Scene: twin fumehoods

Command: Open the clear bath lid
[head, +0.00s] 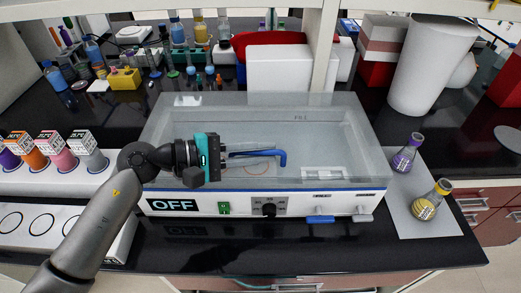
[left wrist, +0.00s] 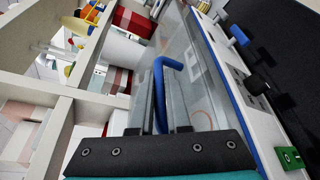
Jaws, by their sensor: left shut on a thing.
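The clear bath lid (head: 330,138) lies over the white water bath (head: 340,202) in the middle of the bench. It is see-through, so I cannot tell whether it is raised at all. A bent blue handle (head: 283,156) shows above the bath. My left gripper (head: 248,151) reaches in from the left, low over the bath, and is shut on this handle. The left wrist view shows the handle (left wrist: 158,85) between the fingers, its bent end past the fingertips. The bath panel shows a display (head: 172,204) reading OFF. My right gripper is not in view.
Several coloured tubes (head: 62,158) stand in a rack at the left. Two flasks, one purple (head: 404,157) and one yellow (head: 427,206), stand on a grey mat at the right. White boxes and bottles stand behind the bath. The black bench front is clear.

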